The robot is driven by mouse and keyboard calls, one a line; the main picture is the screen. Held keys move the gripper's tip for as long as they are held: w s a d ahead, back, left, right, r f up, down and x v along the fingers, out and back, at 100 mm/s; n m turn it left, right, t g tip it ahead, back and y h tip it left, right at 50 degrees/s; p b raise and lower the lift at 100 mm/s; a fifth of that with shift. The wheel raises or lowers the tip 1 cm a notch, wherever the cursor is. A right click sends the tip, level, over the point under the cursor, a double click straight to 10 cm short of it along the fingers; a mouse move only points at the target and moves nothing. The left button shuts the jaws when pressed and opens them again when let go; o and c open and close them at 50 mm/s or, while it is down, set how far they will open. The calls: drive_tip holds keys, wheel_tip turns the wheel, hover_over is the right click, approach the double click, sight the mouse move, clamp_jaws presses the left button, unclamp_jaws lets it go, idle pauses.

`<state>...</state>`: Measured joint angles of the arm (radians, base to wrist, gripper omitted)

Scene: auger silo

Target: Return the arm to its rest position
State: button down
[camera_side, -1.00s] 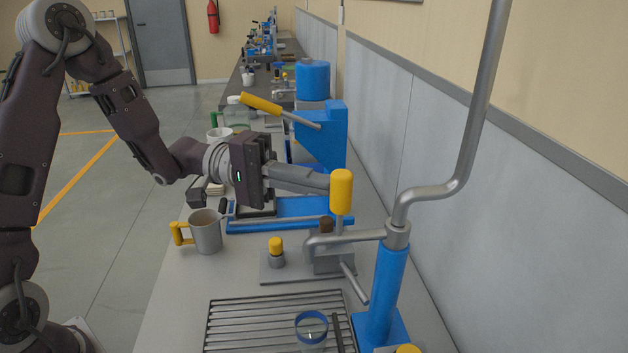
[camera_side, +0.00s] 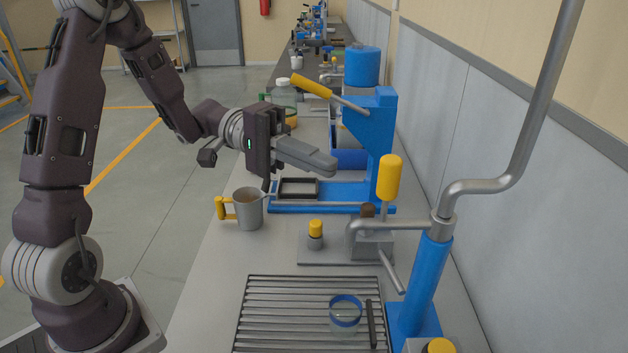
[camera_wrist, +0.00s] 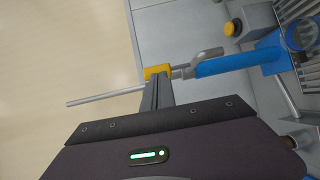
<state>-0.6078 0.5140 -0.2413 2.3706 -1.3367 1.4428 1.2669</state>
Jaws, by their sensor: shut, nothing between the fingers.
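My gripper (camera_side: 330,168) is shut and empty in the side view. It is held in the air above the bench, pointing right toward the blue press stand (camera_side: 368,135). A grey mug with a yellow handle (camera_side: 248,210) stands on the bench below and to the left of the gripper. In the wrist view my gripper (camera_wrist: 157,82) shows as closed fingers in front of a yellow grip (camera_wrist: 157,71); whether they touch cannot be told.
A blue post with a bent grey pipe (camera_side: 420,285) stands at the right. A yellow-knobbed lever (camera_side: 390,178) rises beside a grey block (camera_side: 370,243). A slatted rack (camera_side: 285,310) holds a blue-rimmed glass (camera_side: 345,315). Open floor lies left of the bench.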

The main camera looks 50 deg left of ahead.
drive_tip(key=s+d+f+m+g+y, duration=0.1)
drive_tip(key=s+d+m+g+y, duration=0.1)
drive_tip(key=s+y, duration=0.45)
drive_tip(key=s+d+f+m+g+y, duration=0.2)
drive_tip(key=s+g+y, duration=0.1)
drive_tip(key=s, duration=0.6)
drive_tip(key=s+a+r+n+t+y, duration=0.1)
drive_tip(key=s+a+t+y, duration=0.3)
drive_tip(key=a+t+y, duration=0.3)
drive_tip(key=a, duration=0.3)
drive_tip(key=shift+s+a+r, duration=0.15)
drive_tip(key=shift+a+r, duration=0.05)
drive_tip(key=shift+r, duration=0.2)
